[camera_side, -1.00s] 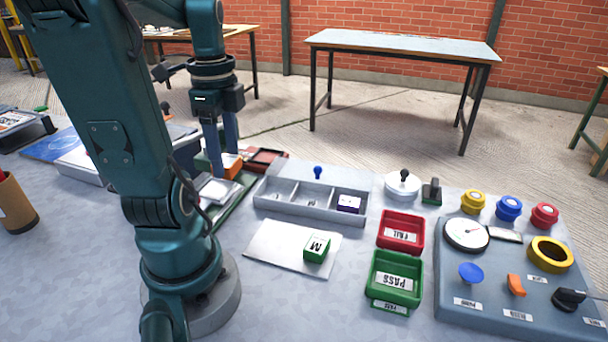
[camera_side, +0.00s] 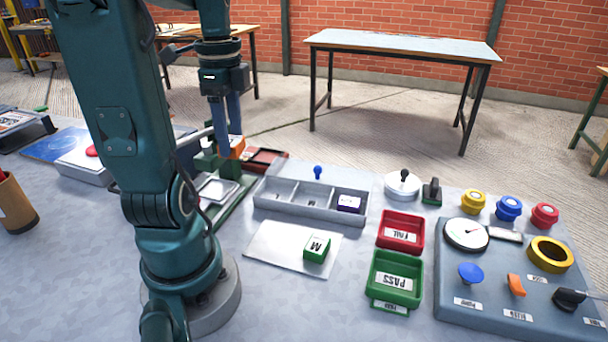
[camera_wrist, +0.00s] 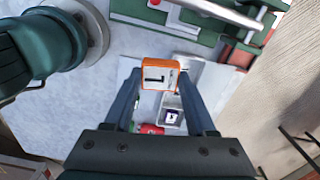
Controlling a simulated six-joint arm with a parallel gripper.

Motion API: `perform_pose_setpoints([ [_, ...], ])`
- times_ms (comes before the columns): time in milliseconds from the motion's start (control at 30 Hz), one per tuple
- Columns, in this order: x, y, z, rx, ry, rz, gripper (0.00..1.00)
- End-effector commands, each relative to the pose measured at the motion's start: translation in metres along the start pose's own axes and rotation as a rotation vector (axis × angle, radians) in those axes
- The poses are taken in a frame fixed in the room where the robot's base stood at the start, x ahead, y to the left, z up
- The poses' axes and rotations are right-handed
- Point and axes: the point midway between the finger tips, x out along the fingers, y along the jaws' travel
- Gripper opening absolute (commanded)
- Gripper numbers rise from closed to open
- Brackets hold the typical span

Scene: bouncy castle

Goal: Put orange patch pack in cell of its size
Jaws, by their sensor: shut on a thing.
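The orange patch pack (camera_side: 238,147) is between the fingers of my gripper (camera_side: 234,140), held above the area left of the grey tray. In the wrist view the pack (camera_wrist: 160,76) shows a white label with a dark L, and the fingers (camera_wrist: 160,85) close on its two sides. The grey tray (camera_side: 290,210) has three cells in a row. A purple pack (camera_side: 348,203) sits in the right cell; the left and middle cells look empty. A green pack (camera_side: 317,249) marked M lies on a white sheet (camera_side: 265,245) in front of the tray.
A blue knob (camera_side: 318,171) stands at the tray's back edge. A red FAIL bin (camera_side: 401,230) and green PASS bin (camera_side: 395,280) are to the right, beside a control panel (camera_side: 460,290). A green-framed fixture (camera_side: 235,195) lies left of the tray.

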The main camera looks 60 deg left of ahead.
Motion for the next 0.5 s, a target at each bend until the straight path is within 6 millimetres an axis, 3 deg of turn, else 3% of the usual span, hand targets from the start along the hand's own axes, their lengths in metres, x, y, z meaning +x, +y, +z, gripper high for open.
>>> perform_pose_setpoints([
  [100, 0.012, -0.029, -0.007, -0.004, 0.001, 0.007, 0.02],
  [300, 0.043, -0.065, -0.028, 0.016, 0.001, 0.008, 0.02],
  [500, 0.078, -0.074, -0.05, 0.076, 0.001, 0.005, 0.02],
])
